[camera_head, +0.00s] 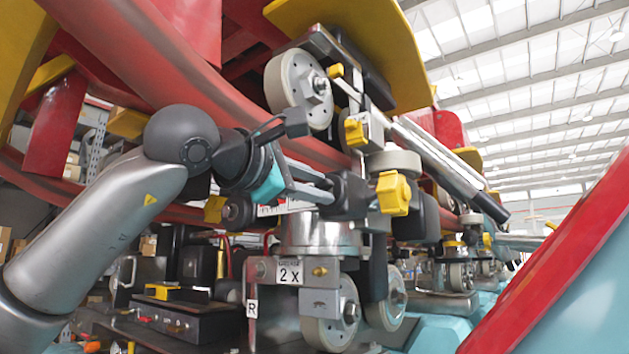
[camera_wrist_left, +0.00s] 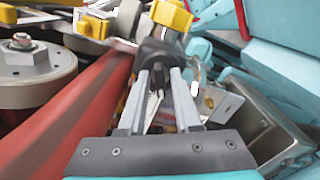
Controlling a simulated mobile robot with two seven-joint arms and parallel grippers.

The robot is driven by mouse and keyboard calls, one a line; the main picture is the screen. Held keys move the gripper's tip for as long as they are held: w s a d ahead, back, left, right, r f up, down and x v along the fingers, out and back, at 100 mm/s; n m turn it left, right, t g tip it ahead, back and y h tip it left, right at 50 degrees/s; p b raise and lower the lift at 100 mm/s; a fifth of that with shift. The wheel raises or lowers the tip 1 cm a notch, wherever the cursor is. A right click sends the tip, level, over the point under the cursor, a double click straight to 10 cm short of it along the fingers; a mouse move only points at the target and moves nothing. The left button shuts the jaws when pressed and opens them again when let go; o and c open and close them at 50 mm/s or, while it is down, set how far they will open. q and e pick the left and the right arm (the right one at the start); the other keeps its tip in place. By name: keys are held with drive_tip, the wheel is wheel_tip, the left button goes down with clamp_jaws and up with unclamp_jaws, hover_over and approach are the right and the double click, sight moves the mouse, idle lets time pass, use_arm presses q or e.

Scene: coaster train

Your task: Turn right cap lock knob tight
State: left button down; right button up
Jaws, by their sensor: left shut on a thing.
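A yellow knob (camera_head: 393,193) sits on the wheel assembly, just right of my left gripper's dark fingertips. My left gripper (camera_head: 350,195) reaches in from the left and is shut on this knob. In the left wrist view the two grey fingers run up to dark tips (camera_wrist_left: 161,50), with the yellow knob (camera_wrist_left: 173,14) at their far end. The tips cover part of the knob, so its exact turn angle cannot be told. A second yellow knob (camera_head: 355,132) sits higher up on the assembly. My right gripper is not in view.
A white wheel (camera_head: 298,88) is above my gripper, and a lower wheel (camera_head: 332,318) is below it. A red curved rail (camera_head: 190,75) passes above my arm. A metal cylinder (camera_head: 320,235) and a "2 x" label (camera_head: 289,272) lie close below. A red-edged teal panel (camera_head: 575,285) stands at right.

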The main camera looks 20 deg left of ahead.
use_arm(q)
drive_tip(key=m+p, duration=0.1)
drive_tip(key=m, duration=0.4)
drive_tip(key=shift+f, duration=0.1)
idle(0.4)
drive_tip(key=c, duration=0.9)
unclamp_jaws()
drive_tip(key=shift+s, duration=0.1)
drive_tip(key=b+v, duration=0.3)
drive_tip(key=v, duration=1.2)
drive_tip(key=shift+s+b, duration=0.1)
drive_tip(key=shift+b, duration=0.3)
